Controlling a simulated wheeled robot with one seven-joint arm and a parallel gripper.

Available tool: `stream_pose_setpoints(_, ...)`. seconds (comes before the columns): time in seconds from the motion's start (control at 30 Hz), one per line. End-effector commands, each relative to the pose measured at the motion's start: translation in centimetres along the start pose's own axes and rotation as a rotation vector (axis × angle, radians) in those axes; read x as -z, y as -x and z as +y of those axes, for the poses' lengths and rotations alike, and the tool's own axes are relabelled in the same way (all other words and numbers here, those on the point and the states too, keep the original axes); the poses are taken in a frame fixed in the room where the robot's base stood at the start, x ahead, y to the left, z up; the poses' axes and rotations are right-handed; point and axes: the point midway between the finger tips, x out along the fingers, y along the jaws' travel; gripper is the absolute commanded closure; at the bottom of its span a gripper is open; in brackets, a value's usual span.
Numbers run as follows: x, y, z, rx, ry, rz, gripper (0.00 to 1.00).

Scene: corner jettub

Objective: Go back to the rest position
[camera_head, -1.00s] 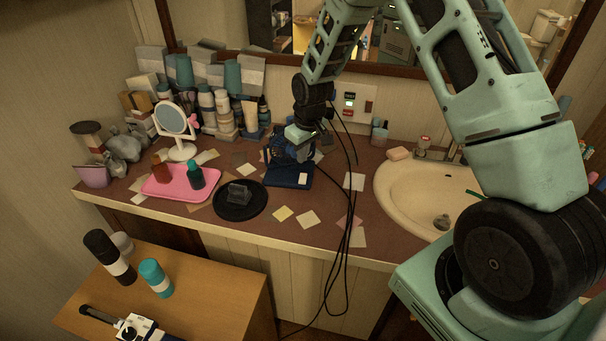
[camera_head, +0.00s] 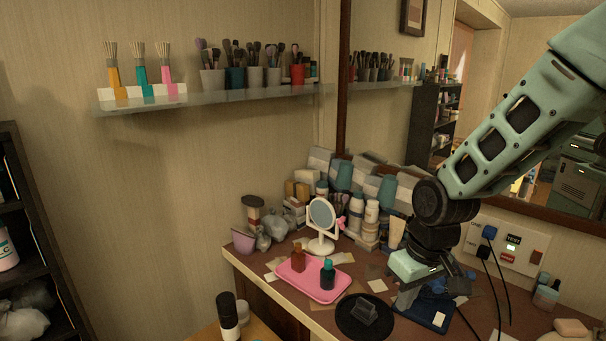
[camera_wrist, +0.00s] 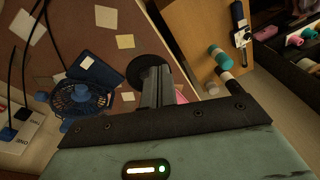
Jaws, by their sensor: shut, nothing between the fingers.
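My gripper (camera_head: 404,303) hangs from my arm over the counter, at the lower right of the head view. It is above and behind the round black plate (camera_head: 364,316) and close to the dark blue fan (camera_head: 440,292), which it partly overlaps. In the wrist view my gripper's fingers (camera_wrist: 157,76) are together with nothing between them. They point toward the black plate (camera_wrist: 148,66) below. The blue fan (camera_wrist: 80,97) is to their left in that view. I cannot tell the exact height of the fingertips above the counter.
A pink tray (camera_head: 328,290) with two small bottles, a round mirror (camera_head: 322,215) and many toiletries crowd the counter. A wall shelf (camera_head: 205,98) holds brushes. Cables and wall sockets (camera_head: 508,245) are at right. A wooden table (camera_wrist: 193,35) stands beside the counter.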

Motion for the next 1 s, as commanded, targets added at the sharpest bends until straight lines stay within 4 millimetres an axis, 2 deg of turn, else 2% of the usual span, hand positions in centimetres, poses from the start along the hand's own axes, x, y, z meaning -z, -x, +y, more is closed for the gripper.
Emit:
stream_pose_setpoints(0.03,-1.3,1.3,-2.5,0.005,0.033,-0.004,1.00)
stream_pose_setpoints(0.2,-6.9,4.5,-9.0,0.012,0.119,-0.040,1.00)
stream_pose_setpoints(0.3,-10.5,5.8,-11.7,0.007,0.164,-0.059,1.00)
stream_pose_setpoints(0.4,-13.6,6.6,-13.3,0.000,0.200,-0.076,1.00)
stream_pose_setpoints(0.5,-15.8,7.1,-14.1,-0.009,0.221,-0.088,1.00)
stream_pose_setpoints(0.6,-16.9,7.3,-14.4,-0.013,0.233,-0.093,1.00)
stream_pose_setpoints(1.0,-17.2,7.3,-14.5,-0.014,0.235,-0.095,1.00)
